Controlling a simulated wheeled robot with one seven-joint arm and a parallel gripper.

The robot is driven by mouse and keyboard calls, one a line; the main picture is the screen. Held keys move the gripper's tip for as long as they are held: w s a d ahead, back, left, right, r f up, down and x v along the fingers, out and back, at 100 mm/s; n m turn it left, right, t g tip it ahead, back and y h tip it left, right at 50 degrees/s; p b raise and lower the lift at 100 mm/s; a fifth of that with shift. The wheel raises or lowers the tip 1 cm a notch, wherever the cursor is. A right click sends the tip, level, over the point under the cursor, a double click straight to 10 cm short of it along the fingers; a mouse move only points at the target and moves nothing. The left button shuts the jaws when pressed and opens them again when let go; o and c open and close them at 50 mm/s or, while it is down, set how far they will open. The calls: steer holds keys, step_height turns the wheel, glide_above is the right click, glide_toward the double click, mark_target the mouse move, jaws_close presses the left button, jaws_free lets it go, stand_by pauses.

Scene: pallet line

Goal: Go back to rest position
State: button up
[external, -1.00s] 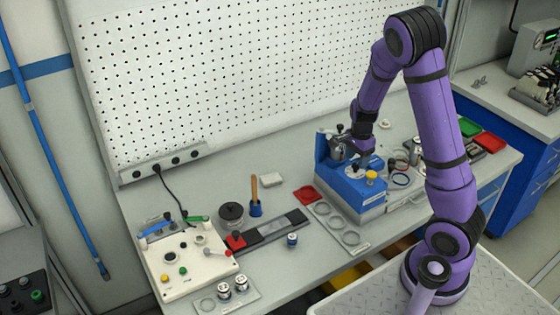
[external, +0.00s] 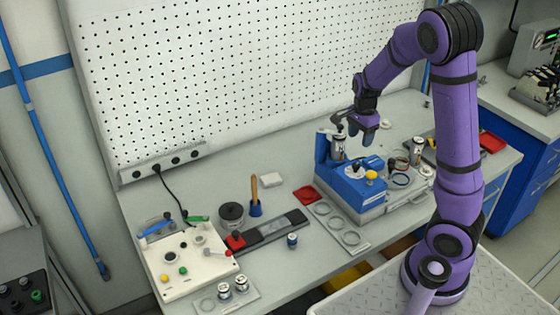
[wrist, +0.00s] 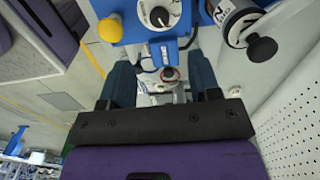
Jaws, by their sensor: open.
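My gripper (external: 362,126) hangs above the blue fixture (external: 352,185), just right of a silver cylinder (external: 338,150) that stands upright at the fixture's back. It holds nothing that I can see. In the wrist view my gripper (wrist: 162,82) shows two dark fingers set apart with a gap between them. The blue fixture (wrist: 142,28) fills the top of that view, with its yellow knob (wrist: 110,28) and dial (wrist: 160,15). The labelled cylinder (wrist: 235,18) is at the top right, clear of the fingers.
A white control box (external: 185,262) with coloured buttons stands at the left of the bench. The perforated wall panel (external: 240,70) rises behind. The air above the bench is mostly clear.

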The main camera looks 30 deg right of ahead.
steer(key=s+a+r+n+t, duration=0.2)
steer(key=s+a+r+n, duration=0.1)
steer(key=s+r+n, duration=0.5)
steer(key=s+a+r+n+t, duration=0.3)
steer(key=s+r+n, duration=0.6)
steer(key=s, duration=0.6)
steer(key=shift+s+a+n, duration=0.2)
steer(key=shift+n, duration=0.1)
steer(key=shift+r, duration=0.1)
stand_by(0.5)
